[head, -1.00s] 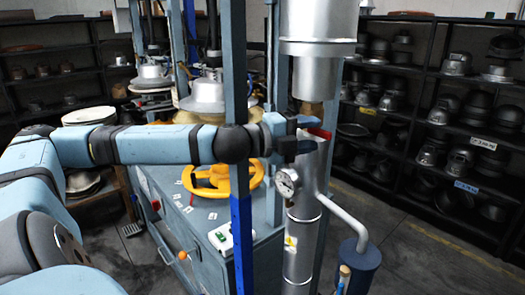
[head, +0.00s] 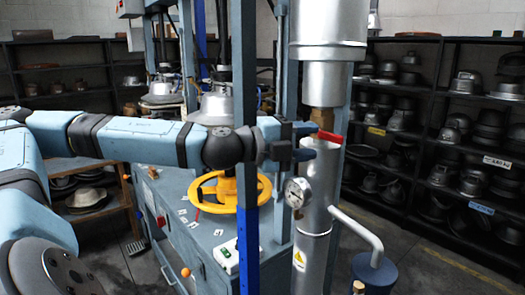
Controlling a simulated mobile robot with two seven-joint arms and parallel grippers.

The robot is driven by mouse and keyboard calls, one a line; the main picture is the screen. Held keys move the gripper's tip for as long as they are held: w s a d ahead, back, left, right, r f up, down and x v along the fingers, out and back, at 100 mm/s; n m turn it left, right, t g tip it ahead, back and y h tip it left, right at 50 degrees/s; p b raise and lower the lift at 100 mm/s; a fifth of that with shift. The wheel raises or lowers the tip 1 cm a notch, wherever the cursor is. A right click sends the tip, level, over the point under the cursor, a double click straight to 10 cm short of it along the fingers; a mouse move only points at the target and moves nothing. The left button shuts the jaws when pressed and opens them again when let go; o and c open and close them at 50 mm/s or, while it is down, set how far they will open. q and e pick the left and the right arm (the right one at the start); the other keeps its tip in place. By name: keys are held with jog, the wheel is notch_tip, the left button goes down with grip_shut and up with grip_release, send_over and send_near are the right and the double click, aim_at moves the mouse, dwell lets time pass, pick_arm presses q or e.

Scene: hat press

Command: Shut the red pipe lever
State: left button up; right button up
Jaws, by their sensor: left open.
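The red pipe lever (head: 332,137) sticks out to the right just below a brass valve (head: 321,119) on the thick silver vertical pipe (head: 322,190). It lies close to level, and its left end is hidden behind my gripper's upper finger. My left gripper (head: 308,141) comes in from the left, open, with one dark finger above the other. Its upper fingertip is at the lever's left end; I cannot tell whether they touch. My right gripper is not in view.
A pressure gauge (head: 298,193) sits on the pipe just below my gripper. A blue-grey press post (head: 248,215) stands close to my left arm. A yellow handwheel (head: 233,191) lies behind the post. Shelves of metal hat moulds (head: 450,125) line the right side.

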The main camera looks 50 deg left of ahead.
pick_arm(q)
jog(key=b+v, duration=0.5)
jog(key=v, duration=0.3)
jog(key=shift+s+a, duration=0.15)
jog(key=shift+s, duration=0.15)
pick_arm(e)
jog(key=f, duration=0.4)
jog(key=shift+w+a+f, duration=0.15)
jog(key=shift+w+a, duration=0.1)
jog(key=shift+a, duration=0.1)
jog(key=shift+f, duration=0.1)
